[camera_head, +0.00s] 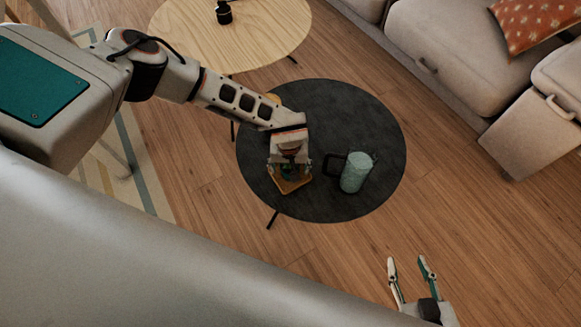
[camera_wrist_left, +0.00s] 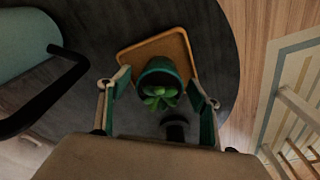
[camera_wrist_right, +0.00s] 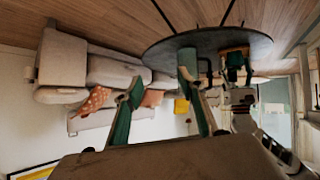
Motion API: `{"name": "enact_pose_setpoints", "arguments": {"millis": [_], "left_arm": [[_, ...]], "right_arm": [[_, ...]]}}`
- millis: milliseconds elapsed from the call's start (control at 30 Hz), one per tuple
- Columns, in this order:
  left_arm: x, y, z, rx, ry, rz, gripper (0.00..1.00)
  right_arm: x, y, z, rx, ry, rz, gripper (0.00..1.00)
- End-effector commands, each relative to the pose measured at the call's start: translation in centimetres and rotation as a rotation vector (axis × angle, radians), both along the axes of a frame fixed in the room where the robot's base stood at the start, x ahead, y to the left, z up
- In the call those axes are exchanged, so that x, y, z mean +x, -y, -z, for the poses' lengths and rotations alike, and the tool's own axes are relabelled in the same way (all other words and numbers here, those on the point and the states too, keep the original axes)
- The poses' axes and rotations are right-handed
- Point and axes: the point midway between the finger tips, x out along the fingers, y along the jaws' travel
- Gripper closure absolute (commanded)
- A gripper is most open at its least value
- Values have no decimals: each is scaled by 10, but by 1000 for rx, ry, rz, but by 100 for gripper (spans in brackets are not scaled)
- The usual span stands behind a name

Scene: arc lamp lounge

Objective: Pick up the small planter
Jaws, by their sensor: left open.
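The small planter (camera_wrist_left: 158,78) is a dark green pot with a leafy green plant, standing on a square wooden tray (camera_wrist_left: 180,42) in the left wrist view. In the head view the tray (camera_head: 290,186) lies on the dark round table, and the planter is mostly hidden under my left gripper. My left gripper (camera_head: 289,170) is open, pointing down over the planter. Its fingers stand on either side of the pot in the left wrist view; whether they touch it I cannot tell. My right gripper (camera_head: 408,263) is open and empty, away from the table.
A pale green jug (camera_head: 355,172) with a black handle stands right of the tray on the dark round table (camera_head: 330,205). A light wooden table (camera_head: 260,40) with a small black object (camera_head: 223,13) is behind. A grey sofa (camera_head: 440,50) is at upper right.

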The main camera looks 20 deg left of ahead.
Motion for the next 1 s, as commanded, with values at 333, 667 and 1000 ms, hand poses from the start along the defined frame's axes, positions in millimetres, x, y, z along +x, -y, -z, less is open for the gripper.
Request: {"name": "enact_pose_setpoints", "arguments": {"millis": [333,667,1000], "left_arm": [[1,0,-2,-1,1,-1,85],[2,0,-14,0,5,-1,85],[6,0,-99,-2,17,-1,85]], "right_arm": [[-4,0,4,1,-9,1,60],[-3,1,-1,0,-2,1,60],[-3,9,-10,-14,0,15,60]]}}
